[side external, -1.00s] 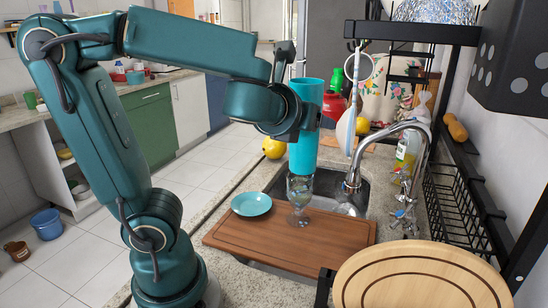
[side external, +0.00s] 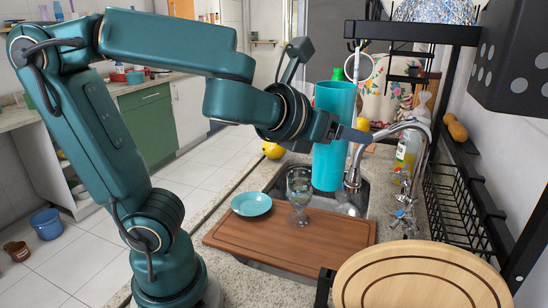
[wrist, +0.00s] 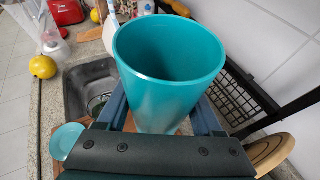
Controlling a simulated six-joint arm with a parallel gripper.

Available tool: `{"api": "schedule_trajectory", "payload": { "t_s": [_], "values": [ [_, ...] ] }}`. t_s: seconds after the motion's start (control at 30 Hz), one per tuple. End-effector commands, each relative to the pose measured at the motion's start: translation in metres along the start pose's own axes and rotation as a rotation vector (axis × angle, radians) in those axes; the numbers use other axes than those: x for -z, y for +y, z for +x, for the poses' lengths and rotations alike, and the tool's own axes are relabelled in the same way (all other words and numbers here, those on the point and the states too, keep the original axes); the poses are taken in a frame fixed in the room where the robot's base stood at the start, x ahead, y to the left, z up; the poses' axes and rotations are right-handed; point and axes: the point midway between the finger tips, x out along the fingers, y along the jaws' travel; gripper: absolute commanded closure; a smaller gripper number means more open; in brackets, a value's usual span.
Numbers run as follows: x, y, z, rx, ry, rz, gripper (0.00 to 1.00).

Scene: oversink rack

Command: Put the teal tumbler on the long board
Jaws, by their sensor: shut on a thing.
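The teal tumbler (side external: 332,150) is upright in the air beside the faucet, over the sink area, in the side external view. My gripper (side external: 345,133) is shut on it, with a finger showing across its side. In the wrist view the tumbler (wrist: 168,80) fills the middle, its open rim up and its inside empty, between my two fingers. The long board (side external: 290,240) is the brown wooden board lying across the near part of the sink, below the tumbler and nearer the camera. The tumbler is clear of the board.
A wine glass (side external: 299,192) and a small teal plate (side external: 251,204) stand on or at the board's far edge. The faucet (side external: 400,140) rises right of the tumbler. A round wooden board (side external: 420,278) is at the front right, a black rack (side external: 460,205) at right. The board's middle is bare.

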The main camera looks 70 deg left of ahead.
Motion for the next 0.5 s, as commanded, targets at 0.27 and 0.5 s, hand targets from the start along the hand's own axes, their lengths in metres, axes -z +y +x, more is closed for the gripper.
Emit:
{"api": "schedule_trajectory", "payload": {
  "t_s": [0.27,0.5],
  "values": [
    [-0.001,-0.007,0.024,0.094,0.002,0.039,0.89],
    [0.003,-0.014,0.041,0.185,0.004,0.076,0.89]
  ]
}}
